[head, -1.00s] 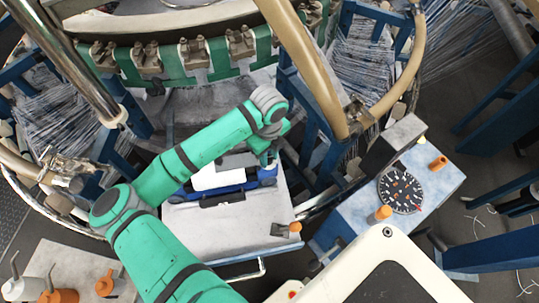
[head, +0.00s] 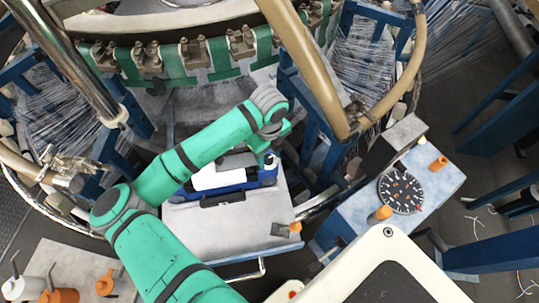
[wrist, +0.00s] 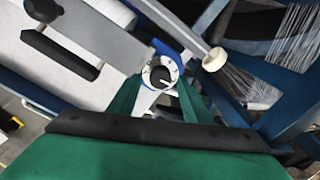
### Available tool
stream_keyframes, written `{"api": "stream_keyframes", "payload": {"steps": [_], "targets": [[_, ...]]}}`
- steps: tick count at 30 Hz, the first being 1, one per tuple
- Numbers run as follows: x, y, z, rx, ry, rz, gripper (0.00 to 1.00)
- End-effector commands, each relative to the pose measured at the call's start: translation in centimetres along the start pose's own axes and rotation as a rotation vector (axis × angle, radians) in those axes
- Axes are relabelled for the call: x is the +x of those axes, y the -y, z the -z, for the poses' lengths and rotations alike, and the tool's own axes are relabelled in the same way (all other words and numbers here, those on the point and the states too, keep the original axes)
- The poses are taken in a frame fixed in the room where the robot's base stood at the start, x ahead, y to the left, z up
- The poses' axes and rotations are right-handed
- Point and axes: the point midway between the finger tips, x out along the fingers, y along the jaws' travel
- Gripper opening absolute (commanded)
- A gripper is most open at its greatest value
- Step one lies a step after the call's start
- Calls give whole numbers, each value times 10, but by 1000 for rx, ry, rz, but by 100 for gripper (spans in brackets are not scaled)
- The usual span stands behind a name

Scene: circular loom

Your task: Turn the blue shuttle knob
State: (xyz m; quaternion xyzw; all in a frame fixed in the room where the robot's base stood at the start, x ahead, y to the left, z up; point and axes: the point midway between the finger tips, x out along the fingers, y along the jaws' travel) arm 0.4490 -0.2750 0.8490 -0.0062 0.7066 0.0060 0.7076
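The blue shuttle (head: 232,188) lies on a pale grey tray table (head: 230,225) below the loom ring, with a white roll (head: 217,178) on it. Its small knob (head: 270,160) is at its right end. In the wrist view the knob (wrist: 161,76) is dark with a white pointer mark, set in a white dial ring on a blue mount. My gripper (wrist: 157,98) is open, with its green fingers on either side of the knob in this view. I cannot tell how far the fingertips are from the knob. In the head view, my wrist partly hides the gripper (head: 280,138).
A blue stand with a black gauge (head: 401,190) and orange knobs (head: 438,163) is at the right. The loom's green ring (head: 195,57) and tan pipes are above. A side table with orange-capped oilers (head: 60,296) is at lower left. The tray's front is mostly clear.

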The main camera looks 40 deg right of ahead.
Motion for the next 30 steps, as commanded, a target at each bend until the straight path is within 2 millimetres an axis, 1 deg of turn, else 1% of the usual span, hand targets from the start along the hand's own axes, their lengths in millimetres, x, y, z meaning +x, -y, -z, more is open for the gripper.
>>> {"api": "stream_keyframes", "payload": {"steps": [4, 8, 15, 21, 24, 30], "targets": [[-3, 0, 0, 0, 0, 0, 45], [-17, 1, 0, 1, 1, 2, 45], [-62, 1, 0, 2, 1, 2, 45], [-93, 0, 0, 1, 1, 0, 45], [-102, 0, 0, 1, 1, 1, 45], [-108, 0, 0, 0, 0, 0, 45]]}}
